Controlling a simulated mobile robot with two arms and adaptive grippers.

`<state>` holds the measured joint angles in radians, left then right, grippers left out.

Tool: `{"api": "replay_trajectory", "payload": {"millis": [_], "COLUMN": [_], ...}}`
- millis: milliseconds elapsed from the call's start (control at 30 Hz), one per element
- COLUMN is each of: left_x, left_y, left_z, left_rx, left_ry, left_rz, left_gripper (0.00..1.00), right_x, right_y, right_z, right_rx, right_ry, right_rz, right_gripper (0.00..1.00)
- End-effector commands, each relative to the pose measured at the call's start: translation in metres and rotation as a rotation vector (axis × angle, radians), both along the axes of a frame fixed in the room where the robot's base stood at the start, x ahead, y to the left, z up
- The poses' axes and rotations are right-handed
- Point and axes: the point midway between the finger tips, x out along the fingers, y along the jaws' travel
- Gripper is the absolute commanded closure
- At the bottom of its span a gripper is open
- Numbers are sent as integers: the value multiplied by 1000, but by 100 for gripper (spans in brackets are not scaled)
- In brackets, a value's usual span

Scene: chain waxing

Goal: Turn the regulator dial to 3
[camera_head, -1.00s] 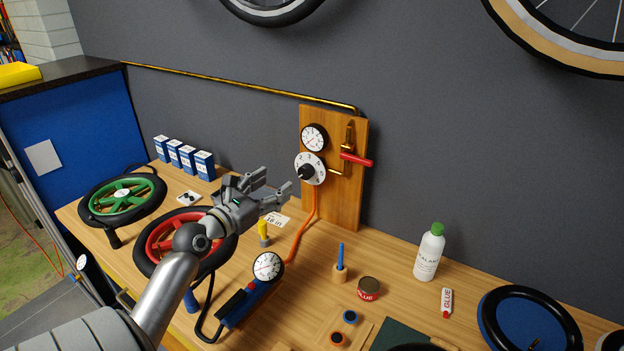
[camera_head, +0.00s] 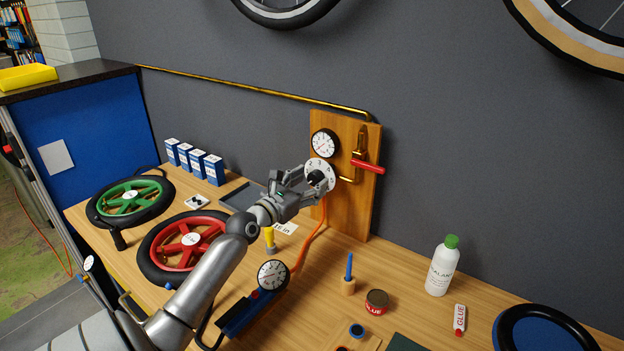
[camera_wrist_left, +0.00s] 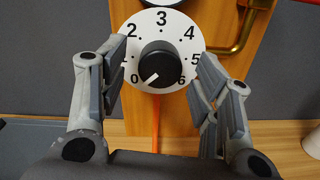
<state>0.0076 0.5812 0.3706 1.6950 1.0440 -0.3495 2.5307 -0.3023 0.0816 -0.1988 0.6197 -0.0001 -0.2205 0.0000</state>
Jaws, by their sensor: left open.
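The regulator dial is a white disc (camera_wrist_left: 184,27) with numbers from 0 to 6 and a black knob (camera_wrist_left: 160,65) at its centre. The knob's white mark points down-left, close to the 0. The dial (camera_head: 319,167) also shows in the head view, on a wooden board (camera_head: 358,213) against the wall. My left gripper (camera_wrist_left: 163,78) is open, with one finger on each side of the knob and gaps between the fingers and the knob. In the head view my left gripper (camera_head: 303,180) is at the dial and partly covers it. My right gripper is not in view.
A pressure gauge (camera_head: 324,143) sits above the dial, and a red-handled valve (camera_head: 367,166) is to its right. An orange hose (camera_head: 312,240) hangs below. Wheels, a foot pump, a white bottle (camera_head: 442,265) and a red tin (camera_head: 376,302) stand on the bench.

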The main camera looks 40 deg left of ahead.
Motion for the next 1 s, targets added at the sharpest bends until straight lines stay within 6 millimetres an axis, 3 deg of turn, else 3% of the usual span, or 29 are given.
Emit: {"api": "replay_trajectory", "payload": {"millis": [200, 500, 833, 1000], "left_x": [15, 16, 16, 16], "left_y": [2, 2, 2, 2], "left_z": [0, 0, 0, 0], "left_rx": [1, 1, 0, 6], "left_ry": [0, 1, 0, 1], "left_rz": [1, 0, 0, 0], "left_gripper": [42, 43, 86, 87], "right_x": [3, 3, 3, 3], "right_y": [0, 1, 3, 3], "right_z": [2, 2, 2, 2], "right_rx": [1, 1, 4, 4], "right_ry": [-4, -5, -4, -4], "right_rz": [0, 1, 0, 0], "right_gripper": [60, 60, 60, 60]}}
